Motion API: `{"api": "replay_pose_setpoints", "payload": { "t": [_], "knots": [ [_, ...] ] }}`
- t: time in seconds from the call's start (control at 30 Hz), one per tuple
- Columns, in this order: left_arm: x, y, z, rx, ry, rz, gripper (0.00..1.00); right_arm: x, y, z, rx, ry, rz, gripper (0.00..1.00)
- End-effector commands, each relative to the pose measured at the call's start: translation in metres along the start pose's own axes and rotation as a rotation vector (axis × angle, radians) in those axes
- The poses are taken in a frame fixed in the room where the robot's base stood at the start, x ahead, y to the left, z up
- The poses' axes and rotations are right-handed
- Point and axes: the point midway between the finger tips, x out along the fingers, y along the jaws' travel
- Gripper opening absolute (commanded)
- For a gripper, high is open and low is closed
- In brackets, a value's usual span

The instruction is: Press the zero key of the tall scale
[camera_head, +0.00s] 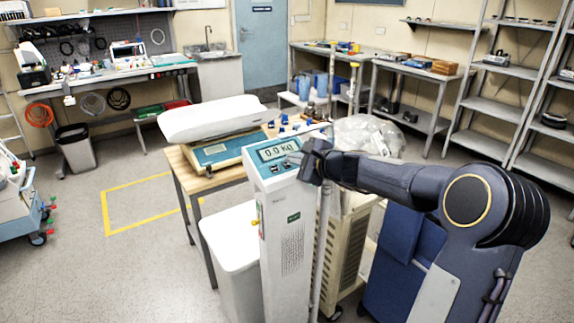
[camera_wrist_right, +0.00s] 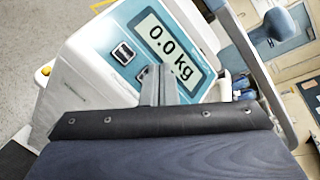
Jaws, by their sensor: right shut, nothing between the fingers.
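The tall scale (camera_head: 288,240) is a white column with a tilted blue head panel and a display reading 0.0 kg. In the right wrist view the display (camera_wrist_right: 171,45) and a dark-framed key block (camera_wrist_right: 123,53) to its left show on the blue panel. My right gripper (camera_head: 298,160) is shut and empty at the right side of the head panel. In the right wrist view its fingertips (camera_wrist_right: 158,72) lie just below the display, over the panel; whether they touch it I cannot tell. My left gripper is not in view.
A baby scale with a white tray (camera_head: 212,118) stands on a wooden table behind. A metal pole (camera_head: 325,220) rises close to the right of the tall scale. A white bin (camera_head: 232,245) stands at its left. Open floor (camera_head: 140,270) lies further left.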

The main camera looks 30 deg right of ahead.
Motion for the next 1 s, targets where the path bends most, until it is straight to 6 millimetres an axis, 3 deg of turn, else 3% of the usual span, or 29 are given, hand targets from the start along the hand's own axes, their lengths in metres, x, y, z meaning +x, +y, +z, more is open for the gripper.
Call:
{"api": "replay_pose_setpoints", "payload": {
  "t": [1.0],
  "knots": [
    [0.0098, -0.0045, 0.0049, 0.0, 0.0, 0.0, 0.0, 0.0085, 0.0065, -0.0064, 0.0, 0.0, 0.0, 0.0]
  ]
}}
